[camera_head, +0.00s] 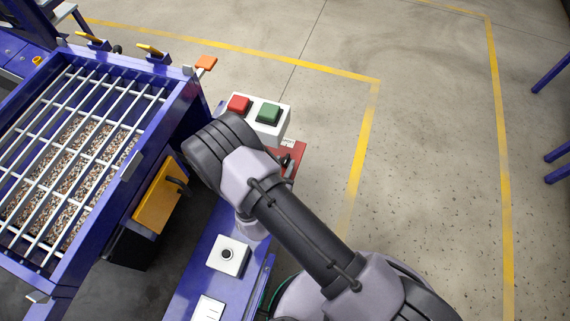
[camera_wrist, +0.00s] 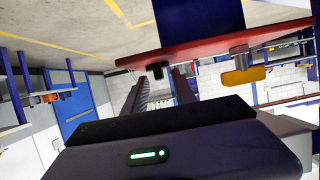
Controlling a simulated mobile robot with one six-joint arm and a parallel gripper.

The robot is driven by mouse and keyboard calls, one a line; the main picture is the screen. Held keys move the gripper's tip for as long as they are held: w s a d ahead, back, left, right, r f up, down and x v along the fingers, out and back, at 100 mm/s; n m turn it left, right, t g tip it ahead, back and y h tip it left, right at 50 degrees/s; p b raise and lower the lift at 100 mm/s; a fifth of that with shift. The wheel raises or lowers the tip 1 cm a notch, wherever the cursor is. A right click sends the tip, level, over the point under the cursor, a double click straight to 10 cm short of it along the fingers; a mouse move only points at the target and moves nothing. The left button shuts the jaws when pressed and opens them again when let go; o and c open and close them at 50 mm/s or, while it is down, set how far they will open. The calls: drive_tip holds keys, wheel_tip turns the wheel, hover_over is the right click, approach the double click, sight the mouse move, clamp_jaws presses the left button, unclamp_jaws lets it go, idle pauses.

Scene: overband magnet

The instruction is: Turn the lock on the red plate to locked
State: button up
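The red plate (camera_wrist: 215,38) shows at a shallow angle in the wrist view. In the head view the red plate (camera_head: 299,153) is partly hidden behind my arm. A small black stub (camera_wrist: 157,69) and a grey cylinder (camera_wrist: 239,52) with a yellow tab (camera_wrist: 243,76) stick out from the plate. I cannot tell for certain which of them is the lock, or its setting. My gripper (camera_wrist: 158,88) is open, its two dark fingers apart and pointing toward the plate near the black stub. Contact is not visible. In the head view the gripper is hidden by my arm.
A white box with a red button (camera_head: 238,104) and a green button (camera_head: 268,113) stands beside the plate. A blue hopper with a grate (camera_head: 122,88) is at the left. A white switch box (camera_head: 229,255) sits on the blue beam.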

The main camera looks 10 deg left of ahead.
drive_tip(key=shift+w+d+f, duration=0.1)
drive_tip(key=shift+w+f, duration=0.15)
drive_tip(key=shift+w, duration=0.45)
clamp_jaws()
